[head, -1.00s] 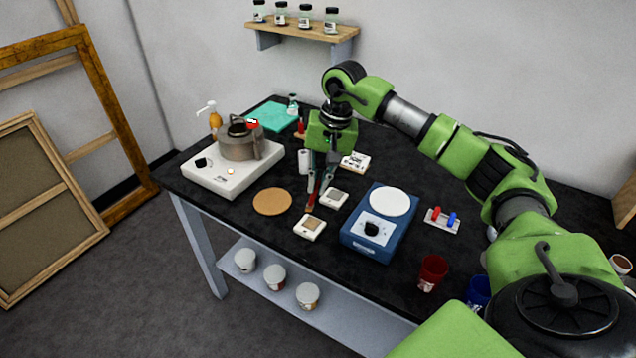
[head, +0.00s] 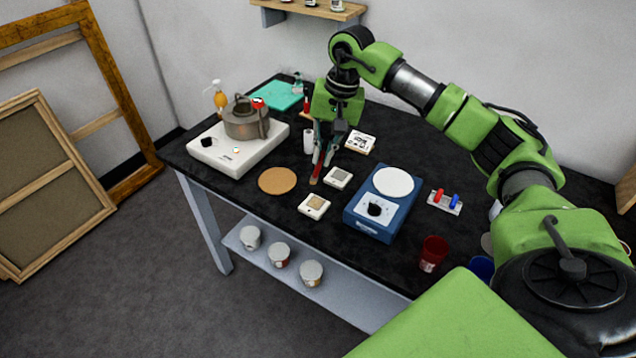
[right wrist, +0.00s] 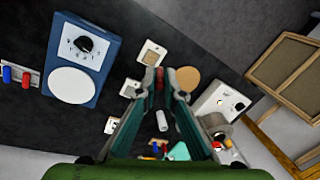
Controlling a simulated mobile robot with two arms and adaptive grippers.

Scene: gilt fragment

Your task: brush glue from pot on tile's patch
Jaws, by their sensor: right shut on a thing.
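My right gripper (head: 325,152) is shut on a brush (head: 318,181) with a reddish handle, its tip pointing down. It also shows in the right wrist view (right wrist: 160,80), where the brush (right wrist: 159,74) is between the fingertips. The brush appears above the table near two small pale tiles: one with a tan patch (head: 314,206), one with a grey patch (head: 338,178). I cannot tell if it touches anything. A third pale tile (head: 360,142) lies further back. The grey-brown pot (head: 243,122) stands on a white hotplate (head: 216,153), left of the gripper. My left gripper is out of view.
A round cork mat (head: 277,181) lies left of the brush. A blue device with a white disc (head: 370,219) stands to the right. A white cylinder (head: 308,141) stands behind the brush. A red cup (head: 433,253) is near the front edge.

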